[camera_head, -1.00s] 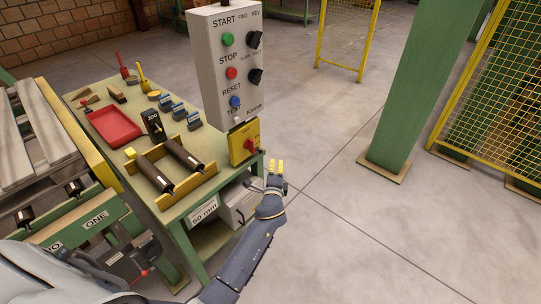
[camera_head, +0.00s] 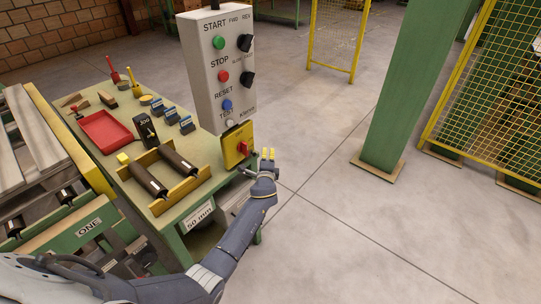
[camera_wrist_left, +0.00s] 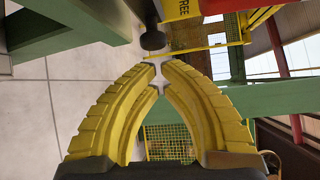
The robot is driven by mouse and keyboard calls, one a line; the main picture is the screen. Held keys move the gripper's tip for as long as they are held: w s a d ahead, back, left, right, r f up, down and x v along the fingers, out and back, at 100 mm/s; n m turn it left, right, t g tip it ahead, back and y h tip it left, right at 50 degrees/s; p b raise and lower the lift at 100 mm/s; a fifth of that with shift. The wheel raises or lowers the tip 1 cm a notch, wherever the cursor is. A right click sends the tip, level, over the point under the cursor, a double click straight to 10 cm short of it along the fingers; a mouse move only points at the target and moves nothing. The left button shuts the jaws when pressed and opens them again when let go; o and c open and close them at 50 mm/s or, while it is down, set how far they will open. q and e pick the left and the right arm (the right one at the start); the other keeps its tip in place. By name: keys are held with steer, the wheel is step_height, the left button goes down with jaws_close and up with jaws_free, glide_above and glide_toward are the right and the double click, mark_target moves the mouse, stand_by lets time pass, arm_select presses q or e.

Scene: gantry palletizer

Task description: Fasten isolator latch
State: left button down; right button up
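In the left wrist view the finger tips (camera_wrist_left: 159,72) almost meet, with nothing held. Just beyond them is a black round-ended knob (camera_wrist_left: 153,39), beside a yellow plate (camera_wrist_left: 188,9) with partly visible lettering. My right gripper is out of view.
The green workbench (camera_head: 205,177) holds a red tray (camera_head: 104,132), dark rollers (camera_head: 150,178) in a yellow cradle and a black block (camera_head: 146,129). A green post (camera_head: 408,90) and yellow mesh fence (camera_head: 490,110) stand right. The floor right of my arm is clear.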

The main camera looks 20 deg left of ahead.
arm_select(q)
steer(key=shift+s+a+r, duration=0.25)
steer(key=shift+s+a, duration=0.45)
steer(key=shift+s, duration=0.3)
